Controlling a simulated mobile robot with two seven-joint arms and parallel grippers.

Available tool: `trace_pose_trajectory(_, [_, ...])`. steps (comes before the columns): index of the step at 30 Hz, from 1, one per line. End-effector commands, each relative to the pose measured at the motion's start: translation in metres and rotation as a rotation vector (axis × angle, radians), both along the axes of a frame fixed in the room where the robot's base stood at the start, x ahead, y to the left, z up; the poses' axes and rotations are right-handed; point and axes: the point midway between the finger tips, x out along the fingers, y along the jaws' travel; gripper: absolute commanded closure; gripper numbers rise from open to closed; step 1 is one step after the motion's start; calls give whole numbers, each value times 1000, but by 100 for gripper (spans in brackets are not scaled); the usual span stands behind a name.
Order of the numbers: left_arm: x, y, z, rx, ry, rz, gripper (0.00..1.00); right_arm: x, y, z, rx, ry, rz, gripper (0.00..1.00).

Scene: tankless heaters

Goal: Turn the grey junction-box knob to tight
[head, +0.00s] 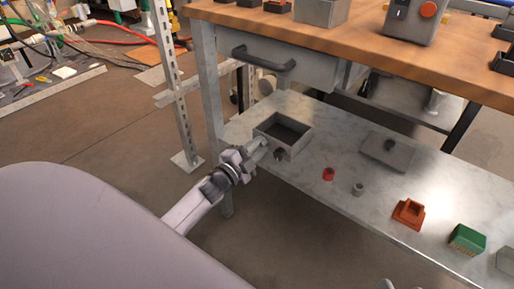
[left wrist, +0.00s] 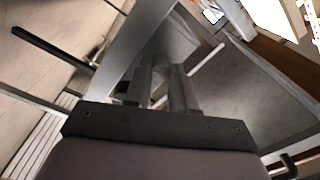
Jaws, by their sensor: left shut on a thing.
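An open grey box (head: 304,140) stands on the light lower shelf. A small dark knob-like part (head: 280,154) shows at its near side, beside the fingers. My left gripper (head: 262,145) reaches the box's near left corner and is shut; in the left wrist view its fingers (left wrist: 160,88) close on what looks like the box wall. The exact contact is hidden between the fingers. A flat grey plate (head: 378,153) with a small dark grey knob (head: 390,144) lies to the right on the shelf. I cannot read any mark of the knob's setting.
A red cap (head: 328,174), a small grey fitting (head: 358,189), an orange block (head: 408,213) and a green block (head: 467,239) lie on the shelf. The wooden benchtop (head: 400,50) and drawer (head: 300,68) overhang it. A metal upright (head: 178,95) stands left. Pale shapes at the bottom edge may be my right gripper.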

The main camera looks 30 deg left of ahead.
Motion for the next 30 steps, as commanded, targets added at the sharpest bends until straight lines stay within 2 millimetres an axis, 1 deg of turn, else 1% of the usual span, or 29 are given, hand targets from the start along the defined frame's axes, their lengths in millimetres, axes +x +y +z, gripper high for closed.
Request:
trace_pose_trajectory(3, [0, 0, -1, 64, -4, 0, 100, -2, -1, -2, -9, -2, 1, 38])
trace_pose_trajectory(10, [0, 0, -1, 141, -11, 0, 100, -3, -3, -3, -18, -7, 0, 38])
trace_pose_trajectory(26, [0, 0, -1, 164, -13, 0, 100, -3, -4, -2, -18, -10, -1, 38])
trace_pose_trajectory(27, [0, 0, -1, 163, -12, -1, 69, -3, -4, -2, -18, -10, -1, 38])
trace_pose_trajectory(29, [0, 0, -1, 163, -13, 0, 50, -3, -4, -1, -18, -11, -2, 38])
trace_pose_trajectory(30, [0, 0, -1, 163, -12, -1, 50, -3, -4, -1, -16, -12, -2, 38])
